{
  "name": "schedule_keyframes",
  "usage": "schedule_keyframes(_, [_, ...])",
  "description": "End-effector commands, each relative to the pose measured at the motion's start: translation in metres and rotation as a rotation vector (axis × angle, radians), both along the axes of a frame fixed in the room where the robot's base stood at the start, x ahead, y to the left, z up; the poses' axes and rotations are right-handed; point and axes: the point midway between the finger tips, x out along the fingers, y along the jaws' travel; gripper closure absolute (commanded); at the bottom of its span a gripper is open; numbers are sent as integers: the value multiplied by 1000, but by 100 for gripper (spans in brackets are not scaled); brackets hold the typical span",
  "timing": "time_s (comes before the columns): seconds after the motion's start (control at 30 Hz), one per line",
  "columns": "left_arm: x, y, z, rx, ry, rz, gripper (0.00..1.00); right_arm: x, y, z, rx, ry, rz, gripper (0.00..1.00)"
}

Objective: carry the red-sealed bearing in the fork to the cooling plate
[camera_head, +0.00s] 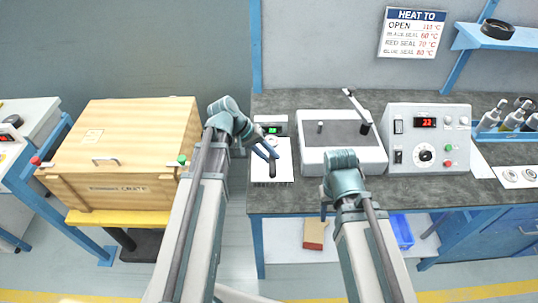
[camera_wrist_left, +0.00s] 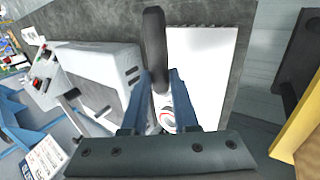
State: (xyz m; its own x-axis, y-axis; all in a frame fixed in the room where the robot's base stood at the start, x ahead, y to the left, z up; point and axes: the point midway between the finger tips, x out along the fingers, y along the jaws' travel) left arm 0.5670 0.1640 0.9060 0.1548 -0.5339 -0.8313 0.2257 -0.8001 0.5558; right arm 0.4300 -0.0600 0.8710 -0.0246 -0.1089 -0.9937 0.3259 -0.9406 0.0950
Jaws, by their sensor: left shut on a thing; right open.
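My left gripper (camera_head: 268,153) is shut on a dark rounded handle (camera_wrist_left: 154,40), which I take to be the fork's. The handle also shows in the head view (camera_head: 272,169), in front of a white plate at the bench's left end. In the left wrist view a pale ring with a red band, the red-sealed bearing (camera_wrist_left: 166,123), shows between my fingers, partly hidden by them and the gripper body. The white plate (camera_wrist_left: 207,70) lies beside and beneath. I cannot tell whether the bearing touches it. My right gripper (camera_head: 323,208) is open, low before the bench front, mostly hidden by its wrist.
A small unit with a green display (camera_head: 271,129) stands behind the white plate. A white box with a lever (camera_head: 342,155) and a control box with a red display (camera_head: 428,140) stand to its right. A wooden crate (camera_head: 122,150) is at left. Bottles (camera_head: 513,118) stand far right.

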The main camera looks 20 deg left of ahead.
Motion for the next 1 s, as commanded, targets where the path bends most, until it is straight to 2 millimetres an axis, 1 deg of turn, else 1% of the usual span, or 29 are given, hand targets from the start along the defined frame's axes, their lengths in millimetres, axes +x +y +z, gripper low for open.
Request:
schedule_keyframes(0.8, [0,0,-24,-1,0,0,100,0,0,-24,0,0,0,50])
schedule_keyframes(1.0, [0,0,-26,-1,0,0,100,0,0,-26,0,0,0,50])
